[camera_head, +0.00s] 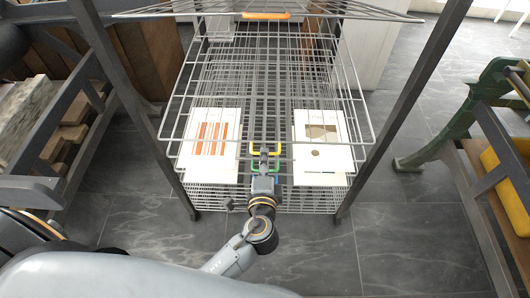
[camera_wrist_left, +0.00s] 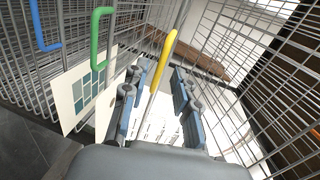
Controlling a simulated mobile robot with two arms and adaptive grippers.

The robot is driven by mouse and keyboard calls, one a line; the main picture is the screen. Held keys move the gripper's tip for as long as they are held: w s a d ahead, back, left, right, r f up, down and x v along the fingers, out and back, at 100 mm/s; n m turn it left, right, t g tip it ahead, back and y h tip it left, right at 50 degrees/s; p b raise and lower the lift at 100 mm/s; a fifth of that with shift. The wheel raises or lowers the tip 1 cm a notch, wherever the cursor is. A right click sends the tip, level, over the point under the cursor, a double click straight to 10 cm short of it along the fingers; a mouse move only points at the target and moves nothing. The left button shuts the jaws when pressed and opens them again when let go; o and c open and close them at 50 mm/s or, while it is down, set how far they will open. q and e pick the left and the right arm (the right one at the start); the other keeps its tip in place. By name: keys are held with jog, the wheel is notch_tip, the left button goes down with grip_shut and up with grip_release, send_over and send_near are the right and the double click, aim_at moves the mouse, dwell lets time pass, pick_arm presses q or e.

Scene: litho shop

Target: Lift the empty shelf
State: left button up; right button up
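A wire drying rack (camera_head: 240,85) has stacked grid shelves with coloured front handles. The yellow handle (camera_head: 267,151) sits at the front centre, with a green handle (camera_head: 282,165) just below it. My left gripper (camera_head: 264,163) is at these handles. In the left wrist view its blue-padded fingers (camera_wrist_left: 157,105) are apart, with the yellow handle (camera_wrist_left: 163,55) rising between them; I cannot tell whether they touch it. The green handle (camera_wrist_left: 97,38) and a blue handle (camera_wrist_left: 40,25) show to the left. My right gripper is not in view.
A print with orange bars (camera_head: 213,138) and one with a brown square (camera_head: 322,132) lie in the rack. A print with teal squares (camera_wrist_left: 88,90) shows in the wrist view. Dark posts flank the rack. A green machine frame (camera_head: 455,115) stands right.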

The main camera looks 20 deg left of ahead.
pick_arm(q)
jog(key=shift+x, duration=1.75)
grip_shut()
